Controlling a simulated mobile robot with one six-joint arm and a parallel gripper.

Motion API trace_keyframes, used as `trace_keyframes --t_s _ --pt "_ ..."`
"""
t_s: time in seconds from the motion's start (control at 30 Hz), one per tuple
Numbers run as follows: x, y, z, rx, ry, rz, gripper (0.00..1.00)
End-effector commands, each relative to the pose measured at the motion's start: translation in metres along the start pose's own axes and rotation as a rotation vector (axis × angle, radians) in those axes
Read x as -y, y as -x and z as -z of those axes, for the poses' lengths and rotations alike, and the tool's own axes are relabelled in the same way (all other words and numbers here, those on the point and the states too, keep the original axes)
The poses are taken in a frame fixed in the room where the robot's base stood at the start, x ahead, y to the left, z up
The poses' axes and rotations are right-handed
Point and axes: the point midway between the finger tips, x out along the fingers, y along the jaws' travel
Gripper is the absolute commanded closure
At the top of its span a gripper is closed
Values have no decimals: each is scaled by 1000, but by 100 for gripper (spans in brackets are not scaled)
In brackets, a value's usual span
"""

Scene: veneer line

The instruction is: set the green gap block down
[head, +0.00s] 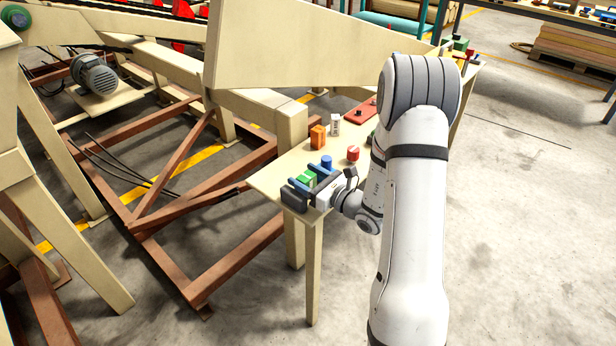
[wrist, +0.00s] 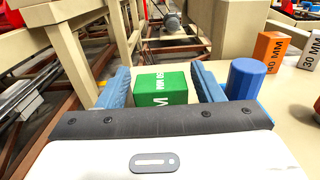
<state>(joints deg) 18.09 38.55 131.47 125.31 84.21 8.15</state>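The green gap block (wrist: 160,88) sits between the two blue fingers of my gripper (wrist: 162,84) in the wrist view, with white lettering on it. In the head view the green block (head: 307,178) and my gripper (head: 309,180) are at the near left corner of the pale table (head: 277,178). The underside of the block is hidden, so I cannot tell whether it touches the table top.
A blue cylinder (wrist: 245,77) stands close to the right finger. An orange block (wrist: 269,51) marked 40 MM and a white block (wrist: 311,52) marked 30 MM stand beyond it. A red cylinder (head: 353,153) and a red plate (head: 360,114) are also on the table. A beige machine frame (head: 292,125) borders the table.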

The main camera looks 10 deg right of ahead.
Motion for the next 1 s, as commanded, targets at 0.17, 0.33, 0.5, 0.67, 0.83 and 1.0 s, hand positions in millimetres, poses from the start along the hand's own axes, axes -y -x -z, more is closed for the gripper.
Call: trace_keyframes --t_s 0.17,0.33,0.5,0.67,0.83,1.0 --pt "0 0 0 0 0 1 33" --pt "0 0 -2 0 0 1 33" --pt "2 16 -2 -1 -2 4 33" --pt "3 52 -2 -1 -1 8 33" --pt "2 87 -2 -1 -1 8 33" --pt "2 110 -3 0 -1 5 33"
